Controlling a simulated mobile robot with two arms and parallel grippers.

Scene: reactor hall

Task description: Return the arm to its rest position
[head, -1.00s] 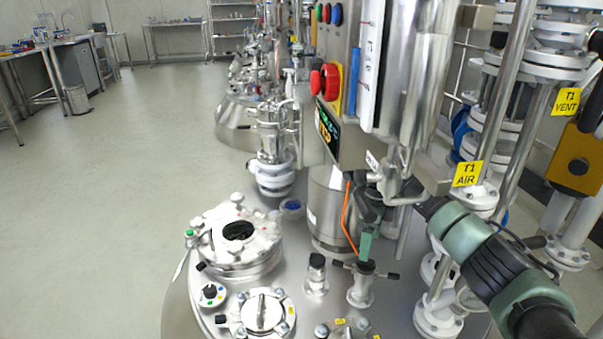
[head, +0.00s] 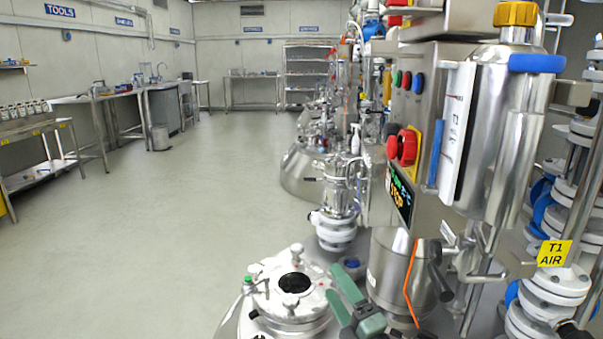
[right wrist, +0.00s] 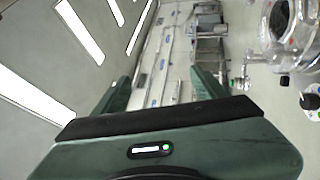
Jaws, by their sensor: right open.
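My right gripper (head: 334,281) shows at the bottom centre of the head view, with two green fingers apart and nothing between them. It is just right of the open round port (head: 294,284) on the reactor top. In the right wrist view my right gripper (right wrist: 160,85) also shows its two fingers wide apart and empty, with the far wall and ceiling lights beyond. Most of the right arm behind the gripper is outside the head view. My left gripper is in neither view.
A control panel with a red knob (head: 403,147) and a steel cylinder (head: 502,140) stand above the reactor. The pipe stack tagged T1 AIR (head: 553,253) is at the right. An orange strip (head: 412,285) is near the gripper. The floor (head: 170,230) at left is open.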

